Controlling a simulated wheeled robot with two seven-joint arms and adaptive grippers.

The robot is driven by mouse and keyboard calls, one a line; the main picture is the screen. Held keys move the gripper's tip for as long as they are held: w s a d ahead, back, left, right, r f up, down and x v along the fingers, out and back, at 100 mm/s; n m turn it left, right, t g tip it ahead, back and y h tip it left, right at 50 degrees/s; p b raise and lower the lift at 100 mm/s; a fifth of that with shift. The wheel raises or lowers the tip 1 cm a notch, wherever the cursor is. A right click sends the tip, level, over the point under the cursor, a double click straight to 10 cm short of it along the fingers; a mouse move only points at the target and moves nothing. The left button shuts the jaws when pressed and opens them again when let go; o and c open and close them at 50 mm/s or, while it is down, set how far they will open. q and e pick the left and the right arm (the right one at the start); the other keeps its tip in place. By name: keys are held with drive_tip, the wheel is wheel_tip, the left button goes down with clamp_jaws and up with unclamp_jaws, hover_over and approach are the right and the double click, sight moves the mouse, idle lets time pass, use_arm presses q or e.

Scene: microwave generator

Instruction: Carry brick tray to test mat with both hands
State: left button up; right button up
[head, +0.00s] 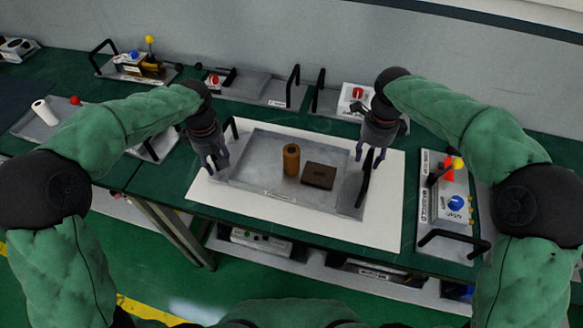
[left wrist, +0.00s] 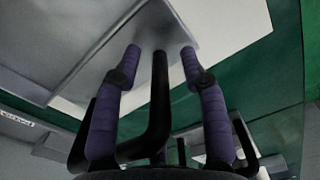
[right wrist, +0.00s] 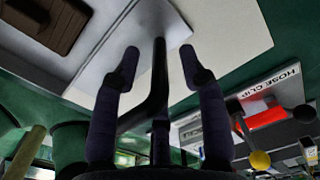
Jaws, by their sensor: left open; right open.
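The grey brick tray (head: 262,145) lies on the white test mat (head: 385,190) on the green table. A brown brick (head: 319,176) and an upright tan cylinder (head: 291,160) are in it. My left gripper (head: 216,164) is at the tray's left black handle (head: 235,128); in the left wrist view the handle (left wrist: 160,95) stands between the open fingers. My right gripper (head: 370,160) is at the right black handle (head: 366,180); in the right wrist view the handle (right wrist: 158,80) stands between the open fingers. The brick (right wrist: 45,22) shows there too.
Other handled trays line the back, one with a red-knobbed device (head: 215,80) and one with a yellow-knobbed lever (head: 149,42). A hose clip tray (head: 447,215) stands right of the mat. A tray with a white roll (head: 44,112) is at left.

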use_arm(q)
clamp_jaws()
use_arm(e)
clamp_jaws()
use_arm(q)
drive_tip(key=shift+r, duration=0.25)
use_arm(e)
drive_tip(key=shift+r, duration=0.3)
